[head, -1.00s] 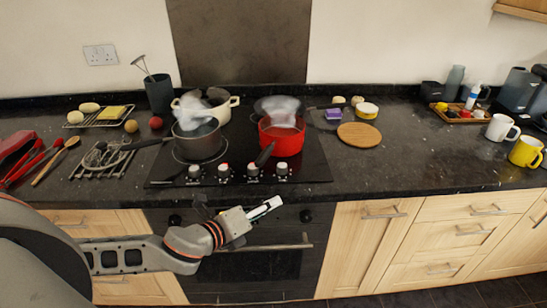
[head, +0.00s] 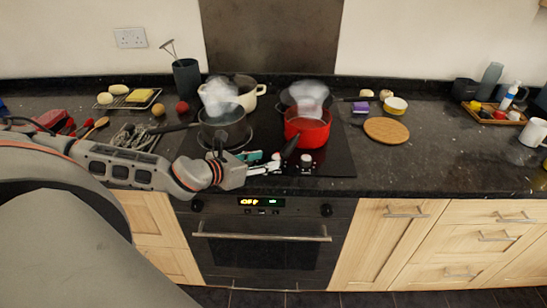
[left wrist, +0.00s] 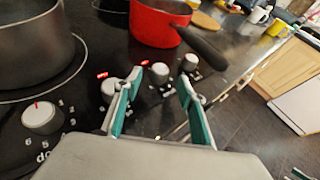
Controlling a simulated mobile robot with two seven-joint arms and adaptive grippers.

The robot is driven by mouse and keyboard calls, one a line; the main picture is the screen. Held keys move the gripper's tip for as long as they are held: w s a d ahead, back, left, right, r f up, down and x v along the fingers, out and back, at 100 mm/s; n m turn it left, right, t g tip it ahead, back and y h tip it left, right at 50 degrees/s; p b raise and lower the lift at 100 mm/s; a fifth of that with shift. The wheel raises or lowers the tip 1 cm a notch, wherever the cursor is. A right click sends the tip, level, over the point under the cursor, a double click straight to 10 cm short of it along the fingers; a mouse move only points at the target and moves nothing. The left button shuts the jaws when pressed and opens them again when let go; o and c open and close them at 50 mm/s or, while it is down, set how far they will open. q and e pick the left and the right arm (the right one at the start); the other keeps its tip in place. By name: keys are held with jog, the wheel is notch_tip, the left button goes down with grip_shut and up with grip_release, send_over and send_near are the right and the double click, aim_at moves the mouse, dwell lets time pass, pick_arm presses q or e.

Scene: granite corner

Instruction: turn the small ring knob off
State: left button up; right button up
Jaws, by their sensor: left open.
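A row of pale round knobs runs along the hob's front edge. In the left wrist view the nearest knob (left wrist: 42,117) has a red mark, a second knob (left wrist: 108,88) is beside my left finger, a third knob (left wrist: 160,74) appears between the fingertips, and a fourth knob (left wrist: 190,62) lies beyond. I cannot read which is the small ring's. In the head view one knob (head: 305,160) shows clear of my left gripper (head: 265,162), which hides others. The gripper (left wrist: 162,82) is open, with teal-lined fingers; contact cannot be told.
A steaming red pan (head: 308,130) stands behind the knobs, its dark handle (left wrist: 205,46) reaching over the front edge. A grey pan (head: 223,127) and a cream pot (head: 244,92) stand on the hob's left. The oven (head: 262,235) is below; counter to the right is partly clear.

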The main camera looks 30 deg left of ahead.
aim_at(274, 158)
pick_arm(q)
jog(key=shift+x, duration=2.4)
jog(key=c, duration=1.1)
